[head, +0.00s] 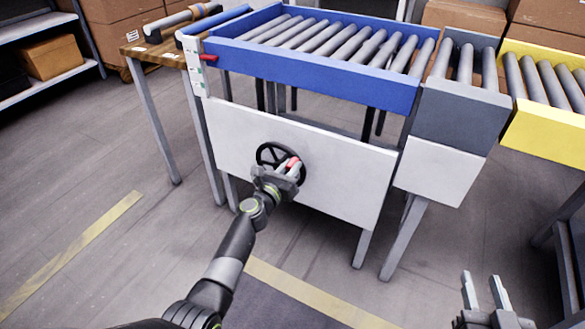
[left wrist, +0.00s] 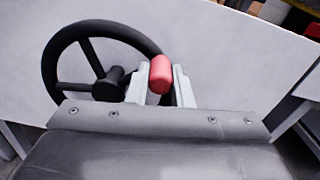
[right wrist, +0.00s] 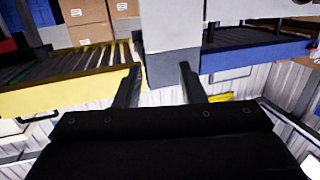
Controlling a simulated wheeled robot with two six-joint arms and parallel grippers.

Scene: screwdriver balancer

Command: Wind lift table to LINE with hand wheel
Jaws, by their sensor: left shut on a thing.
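The black hand wheel (head: 264,147) is on the white front panel (head: 335,165) of the blue roller lift table (head: 315,80). Its red knob (head: 293,163) is at the wheel's right side. My left gripper (head: 288,170) is shut on the red knob. In the left wrist view the knob (left wrist: 160,74) sits between the fingers at the right rim of the wheel (left wrist: 52,70). A red pointer (head: 209,58) is beside a white marked strip (head: 194,75) at the table's left corner; its markings are too small to read. My right gripper (head: 482,278) is open and empty at the lower right.
A grey roller section (head: 462,100) and a yellow conveyor (head: 545,135) stand to the right of the lift table. A wooden bench (head: 150,52) with tools stands at left. A shelf (head: 45,80) is further left. The floor in front is clear, with yellow stripes.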

